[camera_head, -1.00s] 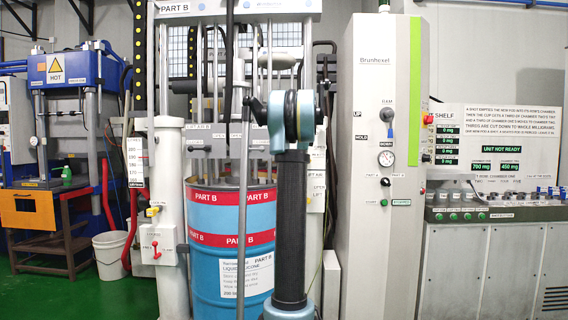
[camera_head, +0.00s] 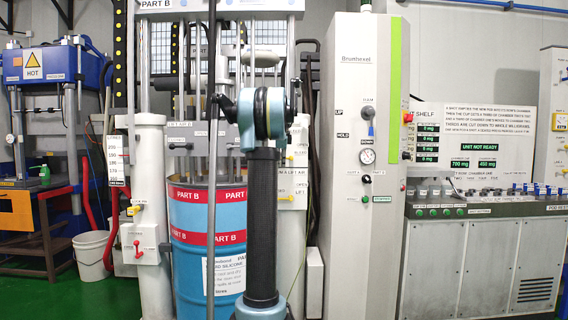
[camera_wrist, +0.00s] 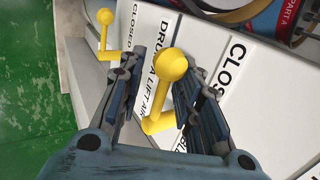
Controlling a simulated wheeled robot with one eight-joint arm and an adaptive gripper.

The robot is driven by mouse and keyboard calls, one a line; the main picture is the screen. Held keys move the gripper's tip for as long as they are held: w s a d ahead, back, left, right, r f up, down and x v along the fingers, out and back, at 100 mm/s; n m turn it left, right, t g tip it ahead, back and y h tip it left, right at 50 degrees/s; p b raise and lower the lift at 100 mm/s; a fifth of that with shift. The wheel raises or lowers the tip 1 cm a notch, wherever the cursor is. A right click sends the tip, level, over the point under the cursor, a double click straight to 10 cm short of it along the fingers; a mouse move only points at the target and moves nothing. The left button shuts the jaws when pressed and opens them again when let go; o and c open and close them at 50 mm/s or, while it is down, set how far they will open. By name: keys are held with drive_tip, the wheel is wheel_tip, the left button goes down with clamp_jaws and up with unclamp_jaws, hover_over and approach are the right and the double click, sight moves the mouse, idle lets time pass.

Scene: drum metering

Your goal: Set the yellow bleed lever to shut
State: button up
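In the wrist view a yellow lever with a round ball knob (camera_wrist: 170,64) stands on a white panel, beside printed "CLOS" and partly hidden "BLE" lettering. My gripper (camera_wrist: 163,70) is open, with one dark finger on each side of this lever. The right finger is close to the ball; I cannot tell whether it touches. A gap shows on the left side. A second yellow lever (camera_wrist: 104,32) stands farther off at the upper left, near "CLOSED" and "DRUM A LIFT AIR" lettering. In the head view my arm hides the gripper.
A blue drum (camera_head: 205,262) with red "PART B" bands stands behind my arm. A tall white cabinet (camera_head: 345,200) is right of it. A white post carries a red lever (camera_head: 137,248). A white bucket (camera_head: 92,255) stands on the green floor at left, where there is free room.

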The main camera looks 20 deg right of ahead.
drive_tip(key=shift+d, duration=0.15)
drive_tip(key=v, duration=1.2)
drive_tip(key=shift+w, duration=0.1)
